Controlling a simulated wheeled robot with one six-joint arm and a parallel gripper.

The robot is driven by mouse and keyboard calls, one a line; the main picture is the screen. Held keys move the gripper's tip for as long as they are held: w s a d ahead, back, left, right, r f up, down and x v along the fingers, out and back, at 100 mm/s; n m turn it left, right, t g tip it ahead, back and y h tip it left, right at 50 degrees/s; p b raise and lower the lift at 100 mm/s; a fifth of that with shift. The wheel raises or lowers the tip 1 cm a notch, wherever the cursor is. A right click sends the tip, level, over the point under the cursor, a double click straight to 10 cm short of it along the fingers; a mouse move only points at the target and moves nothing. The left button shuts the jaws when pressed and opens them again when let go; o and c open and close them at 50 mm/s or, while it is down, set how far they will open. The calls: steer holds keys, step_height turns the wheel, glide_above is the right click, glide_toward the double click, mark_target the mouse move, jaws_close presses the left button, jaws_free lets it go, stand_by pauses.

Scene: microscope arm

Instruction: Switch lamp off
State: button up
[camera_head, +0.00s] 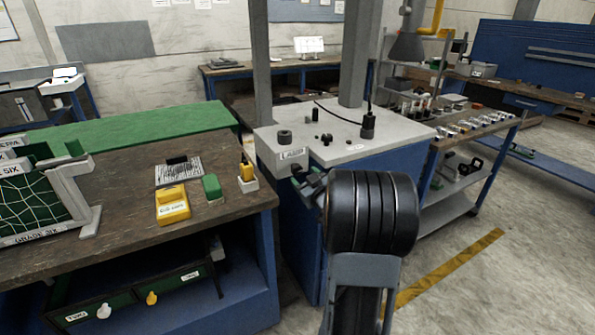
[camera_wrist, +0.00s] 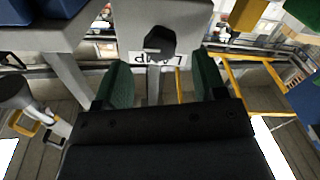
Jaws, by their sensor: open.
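The grey-topped cabinet has a small grey box (camera_head: 270,150) at its left front corner, with a label (camera_head: 291,154) reading LAMP. In the wrist view the label (camera_wrist: 158,59) appears upside down, beside a dark faceted knob (camera_wrist: 160,41) on the grey face. My gripper (camera_head: 306,182) is at the front of this box, just below the label.
A dark round knob (camera_head: 284,136) stands on top of the box. A black upright part (camera_head: 368,124) with a cable stands on the cabinet top (camera_head: 340,150). A wooden bench (camera_head: 130,172) with yellow and green items is left; a cart (camera_head: 470,130) with small parts is right.

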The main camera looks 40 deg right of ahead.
mark_target(299, 172)
steer(key=shift+w+d, duration=0.2)
steer(key=shift+w, duration=1.2)
steer(key=shift+w+d, duration=0.15)
steer(key=shift+w, duration=1.2)
steer(key=c, duration=0.9)
